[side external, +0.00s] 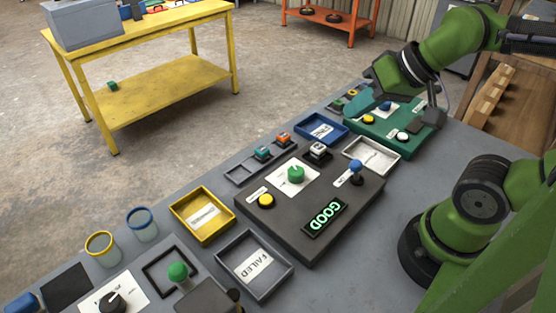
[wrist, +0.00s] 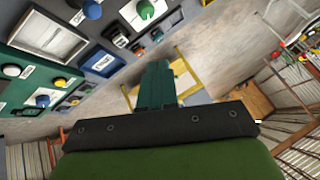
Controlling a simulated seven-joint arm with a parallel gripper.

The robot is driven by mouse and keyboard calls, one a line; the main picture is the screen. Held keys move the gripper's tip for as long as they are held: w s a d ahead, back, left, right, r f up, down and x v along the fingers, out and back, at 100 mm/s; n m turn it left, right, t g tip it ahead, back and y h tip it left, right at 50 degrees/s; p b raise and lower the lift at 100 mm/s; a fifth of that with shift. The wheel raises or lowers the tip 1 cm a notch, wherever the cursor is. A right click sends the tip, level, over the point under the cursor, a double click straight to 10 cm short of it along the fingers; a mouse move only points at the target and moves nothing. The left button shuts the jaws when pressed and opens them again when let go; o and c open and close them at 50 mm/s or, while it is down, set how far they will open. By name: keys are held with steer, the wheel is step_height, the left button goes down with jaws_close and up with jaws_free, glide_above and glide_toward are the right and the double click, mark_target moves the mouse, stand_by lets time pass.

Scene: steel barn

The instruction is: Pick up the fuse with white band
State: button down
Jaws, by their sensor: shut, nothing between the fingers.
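My gripper (side external: 358,104) hangs above the far end of the bench, by the green panel; its teal fingers are together and empty. In the wrist view the closed fingers (wrist: 157,80) point toward the floor and yellow table. A grey-white block (side external: 318,150), possibly a fuse, sits at the back edge of the dark panel. A teal block (side external: 263,152) and an orange block (side external: 283,138) stand in a narrow grey rack. I cannot tell which block carries a white band. My gripper is apart from all three.
The dark panel (side external: 325,245) has a green knob, a blue-topped lever and a lit GOOD sign. A blue tray (side external: 342,135), white tray (side external: 392,158), yellow tray (side external: 228,228) and grey FAILED tray (side external: 285,277) surround it. The green panel (side external: 385,142) lies below my gripper.

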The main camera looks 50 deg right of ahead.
steer(key=c, duration=0.7)
jaws_free()
steer(key=n+g+h, duration=0.2)
steer(key=n+g, duration=0.2)
steer(key=g, duration=0.3)
glide_above(321, 148)
steer(key=f, duration=1.4)
steer(key=shift+s+d, duration=0.15)
steer(key=shift+d, duration=0.2)
steer(key=shift+a+f, duration=0.15)
steer(key=shift+f, duration=1.2)
steer(key=shift+a+f, duration=0.15)
steer(key=shift+f, duration=1.2)
